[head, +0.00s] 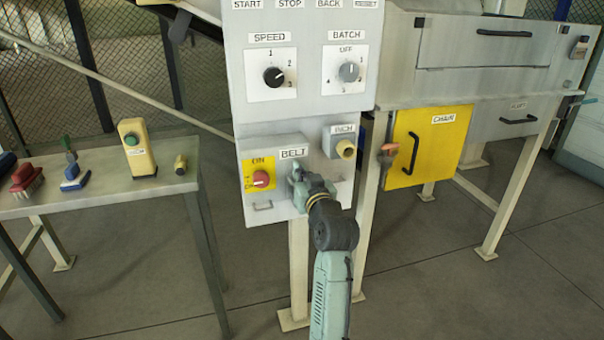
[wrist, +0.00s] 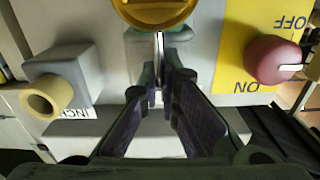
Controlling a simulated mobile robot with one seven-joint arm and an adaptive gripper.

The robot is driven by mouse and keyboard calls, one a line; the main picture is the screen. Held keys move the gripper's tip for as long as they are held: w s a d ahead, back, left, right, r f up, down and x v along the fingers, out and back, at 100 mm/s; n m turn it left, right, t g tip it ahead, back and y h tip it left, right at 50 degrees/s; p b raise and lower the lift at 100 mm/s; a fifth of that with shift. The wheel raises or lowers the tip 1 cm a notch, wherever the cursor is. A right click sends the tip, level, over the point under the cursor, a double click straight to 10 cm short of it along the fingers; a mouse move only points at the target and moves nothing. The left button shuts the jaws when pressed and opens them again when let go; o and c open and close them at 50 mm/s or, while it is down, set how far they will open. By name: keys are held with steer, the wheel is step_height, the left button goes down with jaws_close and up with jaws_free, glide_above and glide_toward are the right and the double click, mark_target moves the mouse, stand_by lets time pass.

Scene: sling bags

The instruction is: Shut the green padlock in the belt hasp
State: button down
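The belt hasp shows in the wrist view as a grey block with a thin pale metal strip (wrist: 158,62); in the head view it is hidden behind my gripper. My gripper (head: 298,174) is at the panel under the BELT label, right of the red switch. In the wrist view my gripper's dark fingers (wrist: 162,82) converge around the strip with a narrow gap between their tips. No whole padlock is clear. Whether the fingers grip anything is unclear.
The red switch (head: 261,179) on its yellow plate and the INCH box (head: 341,143) flank my gripper closely. A round yellow thing (wrist: 155,10) is cut by the wrist view's top edge. A table (head: 95,190) with tools stands left; a yellow CHAIN door (head: 428,150) is right.

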steer(key=shift+w+f, duration=0.1)
stand_by(0.7)
steer(key=c, duration=1.7)
jaws_free()
steer(key=o, duration=0.6)
steer(key=shift+v, duration=3.5)
